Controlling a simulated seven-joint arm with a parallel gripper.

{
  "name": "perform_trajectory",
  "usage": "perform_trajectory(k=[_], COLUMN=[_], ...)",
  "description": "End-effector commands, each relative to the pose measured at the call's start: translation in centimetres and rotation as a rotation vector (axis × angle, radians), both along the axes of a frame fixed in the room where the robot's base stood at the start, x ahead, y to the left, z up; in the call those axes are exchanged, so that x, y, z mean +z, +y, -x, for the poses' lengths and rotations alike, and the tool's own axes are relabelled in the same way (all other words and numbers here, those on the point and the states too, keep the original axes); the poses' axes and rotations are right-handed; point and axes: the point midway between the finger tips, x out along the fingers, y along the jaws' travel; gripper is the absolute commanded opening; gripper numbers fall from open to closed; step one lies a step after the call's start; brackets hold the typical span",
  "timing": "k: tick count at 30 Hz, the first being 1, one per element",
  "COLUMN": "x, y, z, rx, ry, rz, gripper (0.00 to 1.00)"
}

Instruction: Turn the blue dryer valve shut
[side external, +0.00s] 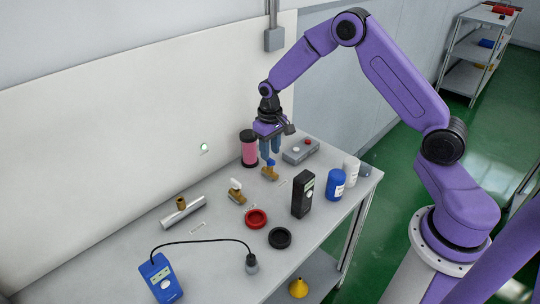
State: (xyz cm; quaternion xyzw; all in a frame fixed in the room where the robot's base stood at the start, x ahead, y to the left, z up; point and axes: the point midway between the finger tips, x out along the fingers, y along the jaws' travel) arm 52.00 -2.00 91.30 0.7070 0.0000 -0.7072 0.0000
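The blue-handled valve (270,174) has a brass body and stands on the bench in front of the pink cylinder. Its small blue handle (270,163) is on top. My gripper (271,152) points down just above this handle. Its two blue-grey fingers show a narrow gap between them, with nothing seen held there. The fingertips are very close to the handle, and I cannot tell whether they touch it. How far the handle is turned is too small to tell.
A black device (302,194) and blue bottle (336,184) stand to the right. A cabled blue meter (160,279) lies in front.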

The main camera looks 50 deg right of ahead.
Motion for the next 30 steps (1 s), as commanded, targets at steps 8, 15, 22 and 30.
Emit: perform_trajectory(k=[8,15,22,30], x=[-2.5,-2.7,-2.7,-2.7], y=[0.0,0.0,0.0,0.0], z=[0.0,0.0,0.0,0.0], rx=[0.000,0.000,0.000,0.017], ry=[0.000,-0.001,-0.001,0.000], rz=[0.000,0.000,0.000,0.000], gripper=[0.37,0.37,0.00,0.00])
